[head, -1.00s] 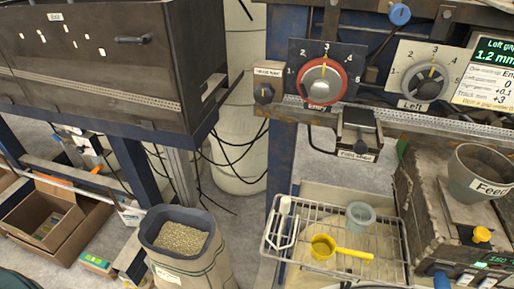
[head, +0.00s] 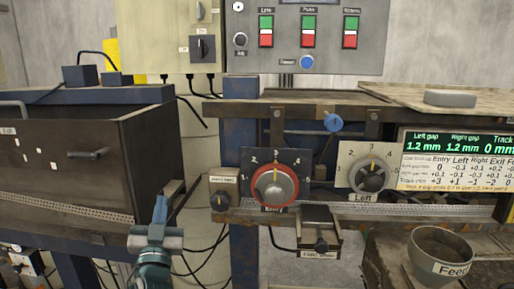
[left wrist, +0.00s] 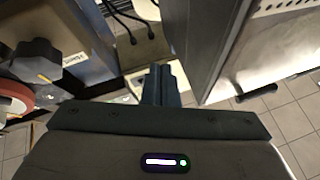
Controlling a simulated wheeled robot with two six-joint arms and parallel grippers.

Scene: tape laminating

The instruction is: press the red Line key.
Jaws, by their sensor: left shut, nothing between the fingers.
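The Line switch is at the upper middle of the head view, on a grey control panel. Its red Line key (head: 266,40) sits below a green key (head: 266,23). My left gripper (head: 160,205) is at the lower left in the head view, pointing up, well below and left of the red key and apart from it. Its fingers are shut together with nothing between them; they also show in the left wrist view (left wrist: 160,85). The red key is not in the left wrist view. My right gripper is not in view.
Two similar red-green switches (head: 308,32) (head: 351,32) stand right of Line. Below are the red Entry dial (head: 275,184), the Left dial (head: 370,175) and a gap display (head: 455,155). A dark box (head: 60,165) stands left of my gripper. The feed cup (head: 440,250) is lower right.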

